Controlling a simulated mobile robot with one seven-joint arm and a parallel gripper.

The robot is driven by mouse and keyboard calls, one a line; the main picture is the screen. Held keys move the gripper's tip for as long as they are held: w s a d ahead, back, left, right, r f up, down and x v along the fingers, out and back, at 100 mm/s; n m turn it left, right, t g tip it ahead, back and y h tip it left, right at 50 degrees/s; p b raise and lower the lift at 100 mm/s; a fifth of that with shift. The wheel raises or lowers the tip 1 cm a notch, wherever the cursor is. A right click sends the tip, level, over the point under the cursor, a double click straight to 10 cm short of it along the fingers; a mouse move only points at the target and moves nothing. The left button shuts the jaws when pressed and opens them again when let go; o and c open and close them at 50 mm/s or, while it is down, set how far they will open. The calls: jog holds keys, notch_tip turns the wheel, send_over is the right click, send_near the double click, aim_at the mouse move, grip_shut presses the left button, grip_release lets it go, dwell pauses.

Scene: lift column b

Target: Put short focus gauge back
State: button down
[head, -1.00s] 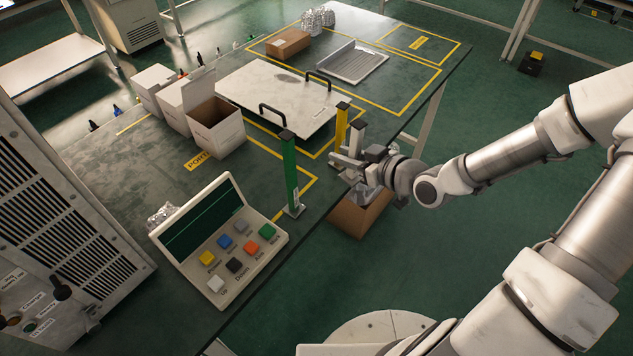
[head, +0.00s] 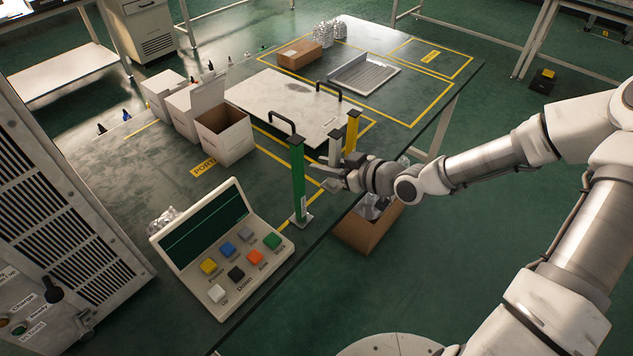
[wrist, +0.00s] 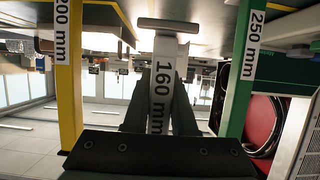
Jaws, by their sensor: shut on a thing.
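My gripper (head: 334,170) is shut on a pale grey post gauge (head: 335,149), marked 160 mm in the wrist view (wrist: 163,90). The gauge looks about upright, at the table's near right edge. A taller green gauge (head: 298,180), marked 250 mm in the wrist view (wrist: 246,65), stands to its left. A yellow gauge (head: 352,134), marked 200 mm in the wrist view (wrist: 68,75), stands just behind and to its right. The held gauge is between these two, apart from both in the wrist view.
A button console (head: 222,250) stands at the near left. A white plate (head: 270,95) with black handles lies behind the gauges. Open boxes (head: 223,135) stand to the left. A cardboard box (head: 362,236) with silver packets sits below the table edge under my arm.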

jog(key=x, duration=0.3)
jog(key=shift+d+f, duration=0.1)
jog(key=shift+f, duration=0.1)
jog(key=shift+f+b, duration=0.75)
jog(key=shift+f, duration=1.2)
jog(key=shift+f, duration=0.15)
jog(key=c, duration=0.7)
grip_release()
jog(key=shift+s, duration=0.1)
